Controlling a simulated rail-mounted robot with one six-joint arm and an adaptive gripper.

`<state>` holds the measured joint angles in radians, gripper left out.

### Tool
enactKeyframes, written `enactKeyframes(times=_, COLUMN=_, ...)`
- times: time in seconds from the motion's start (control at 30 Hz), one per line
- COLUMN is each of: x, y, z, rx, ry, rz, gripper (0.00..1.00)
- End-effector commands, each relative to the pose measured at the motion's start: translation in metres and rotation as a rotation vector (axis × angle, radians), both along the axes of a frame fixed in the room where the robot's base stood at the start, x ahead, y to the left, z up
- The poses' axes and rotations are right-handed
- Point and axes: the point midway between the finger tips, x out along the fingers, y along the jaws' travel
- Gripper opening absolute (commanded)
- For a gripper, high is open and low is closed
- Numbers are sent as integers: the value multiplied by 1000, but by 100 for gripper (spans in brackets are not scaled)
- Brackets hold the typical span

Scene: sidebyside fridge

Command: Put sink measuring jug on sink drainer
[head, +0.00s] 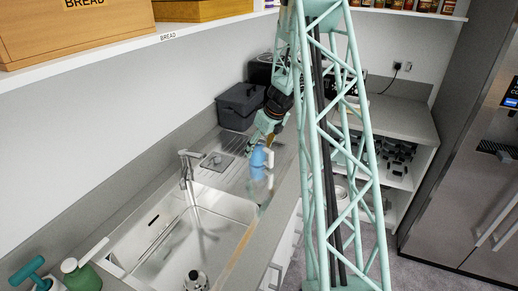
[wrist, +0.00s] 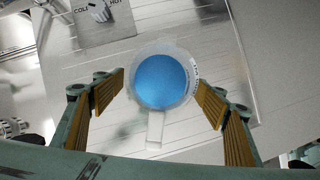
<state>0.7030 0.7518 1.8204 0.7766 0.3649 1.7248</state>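The measuring jug (head: 262,158) is a small pale jug with blue inside. In the head view it is upright over the ribbed steel sink drainer (head: 228,178), towards its right edge, with a bluish reflection below it. In the wrist view I look down into the jug (wrist: 161,82), its handle pointing to the bottom of the picture. My gripper (head: 266,135) is just above the jug. Its two ochre-padded fingers (wrist: 160,92) are spread on either side of the jug, with small gaps showing. The jug's base is hidden from the wrist camera.
The sink basin (head: 150,235) with its tap (head: 186,165) lies left of the drainer. A dark grey bin (head: 240,105) stands behind it. A small grey plate (head: 216,161) lies near the tap.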

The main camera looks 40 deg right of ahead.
Motion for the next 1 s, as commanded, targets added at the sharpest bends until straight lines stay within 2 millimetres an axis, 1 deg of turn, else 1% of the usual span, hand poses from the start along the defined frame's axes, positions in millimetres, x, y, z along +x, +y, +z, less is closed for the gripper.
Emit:
enactKeyframes(times=0.27, x=0, y=0, z=0, rx=0, ry=0, rz=0, gripper=66)
enactKeyframes(times=0.47, x=-1, y=0, z=6, rx=-1, ry=-1, rz=-1, gripper=66)
enactKeyframes(times=0.77, x=-11, y=0, z=30, rx=0, ry=-1, rz=0, gripper=66)
enactKeyframes(times=1.0, x=-23, y=-1, z=59, rx=-2, ry=-1, rz=-1, gripper=66)
